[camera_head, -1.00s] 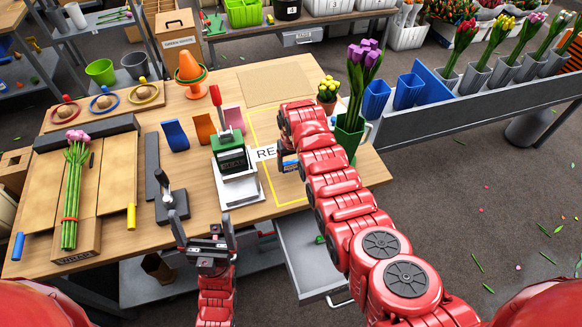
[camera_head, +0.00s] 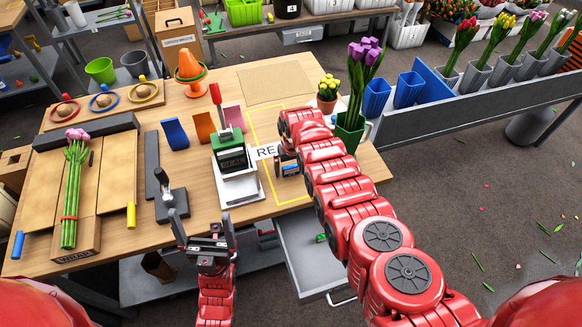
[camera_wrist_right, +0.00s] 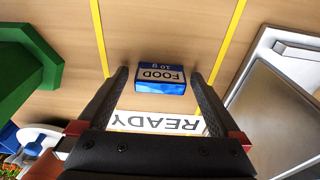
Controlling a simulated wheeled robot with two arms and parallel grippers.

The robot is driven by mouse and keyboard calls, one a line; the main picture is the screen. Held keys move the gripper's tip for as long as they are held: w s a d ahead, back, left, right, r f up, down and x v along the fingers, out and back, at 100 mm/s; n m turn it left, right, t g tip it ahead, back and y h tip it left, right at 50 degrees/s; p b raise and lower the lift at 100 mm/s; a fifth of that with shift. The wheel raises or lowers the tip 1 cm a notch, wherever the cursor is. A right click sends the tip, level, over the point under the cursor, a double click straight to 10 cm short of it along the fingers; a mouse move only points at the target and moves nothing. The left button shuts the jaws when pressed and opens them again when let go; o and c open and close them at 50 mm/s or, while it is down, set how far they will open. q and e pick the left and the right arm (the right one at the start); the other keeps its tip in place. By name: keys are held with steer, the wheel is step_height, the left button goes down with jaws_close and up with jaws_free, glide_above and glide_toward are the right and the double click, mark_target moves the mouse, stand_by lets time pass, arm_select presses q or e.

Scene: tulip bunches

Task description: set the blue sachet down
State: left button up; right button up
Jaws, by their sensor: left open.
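The blue sachet (camera_wrist_right: 160,86), with a white label reading FOOD 10 g, lies on the wooden table inside the yellow outline, beside the READY label (camera_wrist_right: 160,122). In the head view it shows as a small blue patch (camera_head: 290,170), partly hidden by my right arm. My right gripper (camera_wrist_right: 159,73) is open, with one finger on each side of the sachet and a small gap on both sides.
An open drawer (camera_head: 312,255) juts out below the front edge.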

steer(key=shift+r, duration=0.25)
steer(key=shift+r+p, duration=0.7)
steer(key=shift+r, duration=0.35)
step_height(320, 180, up, 10)
steer(key=s+b, duration=0.1)
steer(key=b, duration=0.1)
steer(key=shift+s+d+f+b, duration=0.15)
steer(key=shift+s+d+b, duration=0.05)
steer(key=shift+b, duration=0.1)
